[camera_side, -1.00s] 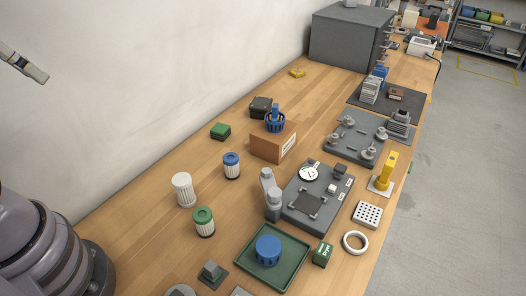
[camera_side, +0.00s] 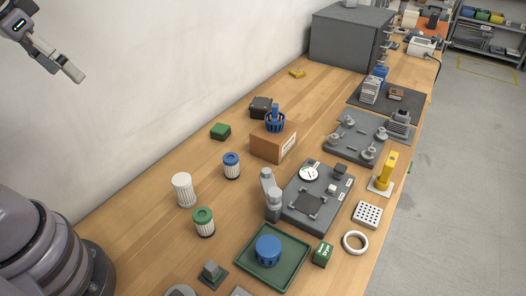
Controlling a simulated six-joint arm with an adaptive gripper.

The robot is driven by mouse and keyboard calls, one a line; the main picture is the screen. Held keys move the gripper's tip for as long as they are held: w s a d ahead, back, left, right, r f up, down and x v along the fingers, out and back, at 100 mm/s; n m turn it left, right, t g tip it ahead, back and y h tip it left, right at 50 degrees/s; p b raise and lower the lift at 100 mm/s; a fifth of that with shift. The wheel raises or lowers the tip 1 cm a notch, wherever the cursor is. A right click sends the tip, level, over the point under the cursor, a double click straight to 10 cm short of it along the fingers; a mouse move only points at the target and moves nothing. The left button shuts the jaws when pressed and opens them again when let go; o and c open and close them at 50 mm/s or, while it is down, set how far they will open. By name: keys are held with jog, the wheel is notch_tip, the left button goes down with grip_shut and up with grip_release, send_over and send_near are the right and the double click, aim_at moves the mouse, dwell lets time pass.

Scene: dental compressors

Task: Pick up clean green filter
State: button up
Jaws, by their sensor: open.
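The green filter (camera_side: 203,222) stands upright on the wooden table, with a green cap and a white pleated body. A blue-capped filter (camera_side: 231,166) and an all-white filter (camera_side: 184,190) stand upright close by, behind it. My gripper (camera_side: 75,74) is at the upper left, high above the table and well away from the filters. It is empty. Its fingers point down to the right.
A green tray (camera_side: 245,268) with a blue round part (camera_side: 268,250) lies to the right of the green filter. Bare table lies around the filters.

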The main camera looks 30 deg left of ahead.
jog(key=w+d+f+g, duration=0.2)
jog(key=w+d+f, duration=0.3)
jog(key=w+f, duration=0.25)
jog(key=n+g, duration=0.2)
jog(key=g, duration=0.1)
send_near(202, 214)
notch_tip(202, 214, down, 7)
jog(key=shift+s+d+r, duration=0.1)
jog(key=shift+s, duration=0.05)
jog(key=shift+f, duration=3)
jog(key=c, duration=1.1)
